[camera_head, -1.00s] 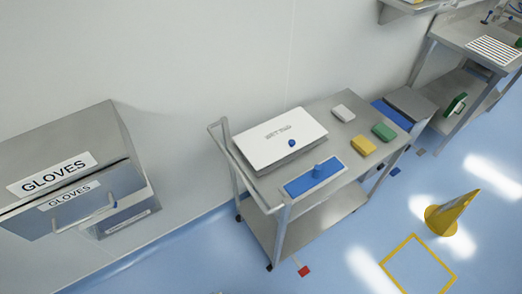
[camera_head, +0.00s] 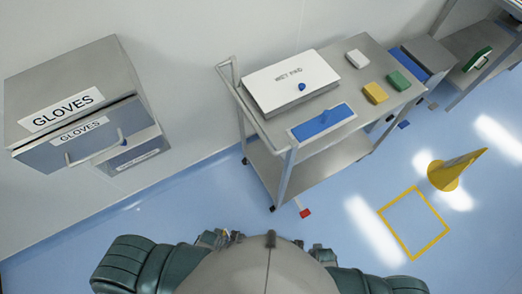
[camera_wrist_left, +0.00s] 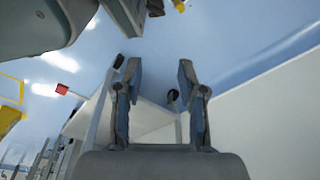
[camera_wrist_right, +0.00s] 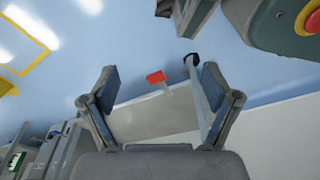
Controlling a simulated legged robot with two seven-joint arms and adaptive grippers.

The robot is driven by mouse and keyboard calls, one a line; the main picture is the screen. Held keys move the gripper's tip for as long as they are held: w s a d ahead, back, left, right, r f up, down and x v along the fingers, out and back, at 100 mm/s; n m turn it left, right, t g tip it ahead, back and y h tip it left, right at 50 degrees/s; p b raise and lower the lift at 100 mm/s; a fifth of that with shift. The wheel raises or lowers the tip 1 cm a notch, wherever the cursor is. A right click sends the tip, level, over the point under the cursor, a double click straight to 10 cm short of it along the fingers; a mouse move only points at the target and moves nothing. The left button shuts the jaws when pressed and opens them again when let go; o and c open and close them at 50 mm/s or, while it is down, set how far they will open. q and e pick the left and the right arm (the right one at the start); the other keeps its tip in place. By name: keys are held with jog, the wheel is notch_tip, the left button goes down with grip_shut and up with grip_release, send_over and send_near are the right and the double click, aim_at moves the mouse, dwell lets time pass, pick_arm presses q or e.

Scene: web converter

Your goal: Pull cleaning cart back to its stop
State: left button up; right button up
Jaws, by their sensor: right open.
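The cleaning cart (camera_head: 310,165) is a steel two-shelf trolley in the middle of the head view, near the wall. Its push handle (camera_head: 232,80) is at its left end. A red marker (camera_head: 306,213) is on the floor by the cart's front left wheel; it also shows in the left wrist view (camera_wrist_left: 62,89) and the right wrist view (camera_wrist_right: 155,77). My left gripper (camera_wrist_left: 160,68) is open and empty, with cart parts beyond its fingers. My right gripper (camera_wrist_right: 158,75) is open and empty, the marker beyond its fingers. Both grippers are hidden in the head view.
A white box (camera_head: 291,83), a blue pad (camera_head: 322,121) and several small blocks lie on the cart's top. A glove dispenser (camera_head: 80,90) hangs on the wall at left. A yellow cone (camera_head: 450,172) and yellow floor square (camera_head: 413,222) are at right. Blue floor is clear left of the cart.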

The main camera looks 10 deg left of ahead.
dwell(0.4)
pick_arm(q)
jog(key=m+t+h+b, duration=0.2)
jog(key=m+t, duration=1.4)
jog(key=t, duration=0.2)
send_near(241, 103)
jog(key=x, duration=0.6)
jog(key=f+x, duration=0.1)
jog(key=x, duration=0.2)
jog(key=shift+w, duration=0.2)
jog(key=shift+w+d+r, duration=0.1)
jog(key=shift+w, duration=0.2)
pick_arm(e)
jog(key=w+r, duration=0.2)
jog(key=r, duration=0.1)
jog(key=shift+w+a+r, duration=0.25)
jog(key=shift+w+r, duration=0.15)
